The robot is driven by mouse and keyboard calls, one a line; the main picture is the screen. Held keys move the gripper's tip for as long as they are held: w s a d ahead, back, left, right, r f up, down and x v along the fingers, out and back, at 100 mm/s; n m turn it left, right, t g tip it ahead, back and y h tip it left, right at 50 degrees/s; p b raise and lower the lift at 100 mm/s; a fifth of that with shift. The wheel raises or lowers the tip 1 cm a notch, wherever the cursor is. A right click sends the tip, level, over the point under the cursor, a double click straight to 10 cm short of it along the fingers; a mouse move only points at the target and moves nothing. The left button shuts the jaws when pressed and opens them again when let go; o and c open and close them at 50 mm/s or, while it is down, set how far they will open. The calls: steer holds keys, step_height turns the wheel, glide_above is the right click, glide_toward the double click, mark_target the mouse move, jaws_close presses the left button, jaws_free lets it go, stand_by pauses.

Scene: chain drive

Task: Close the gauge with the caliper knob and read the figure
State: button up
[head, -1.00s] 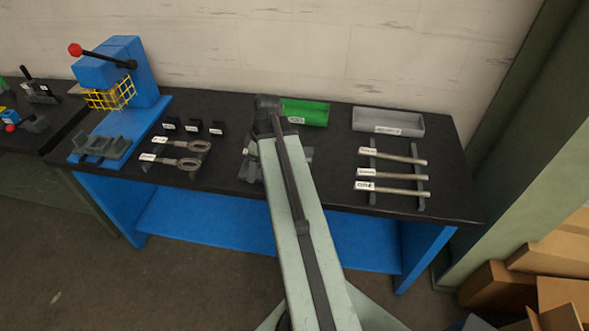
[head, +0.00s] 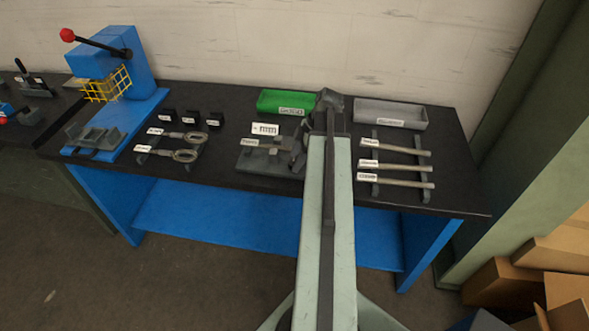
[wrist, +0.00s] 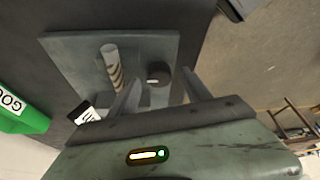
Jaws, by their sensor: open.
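The gauge is a grey plate (head: 256,160) with small blocks on it, near the middle of the bench in the head view. A white figure plate (head: 265,128) stands behind it, its figure too small to read. In the wrist view the gauge plate (wrist: 72,58) carries a banded pin (wrist: 113,66) and a dark round knob (wrist: 158,73), which I take for the caliper knob. My gripper (wrist: 161,76) is open, with a finger on either side of the knob. I cannot tell whether they touch it. My arm hides part of the gauge's right side in the head view.
A green bin (head: 276,101) and a grey bin (head: 388,113) stand at the back. Several labelled rods (head: 402,165) lie on a rack at right. Two link parts (head: 185,155), small black blocks (head: 190,119) and a blue press (head: 115,62) are at left.

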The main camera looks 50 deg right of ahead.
steer(key=shift+b+x, duration=0.35)
steer(key=shift+x, duration=0.6)
steer(key=shift+r, duration=0.1)
jaws_close()
steer(key=shift+s+a+m+h, duration=0.15)
steer(key=shift+m+h, duration=0.15)
steer(key=shift+m, duration=0.6)
steer(key=shift+m+t, duration=0.3)
steer(key=shift+m, duration=0.3)
jaws_free()
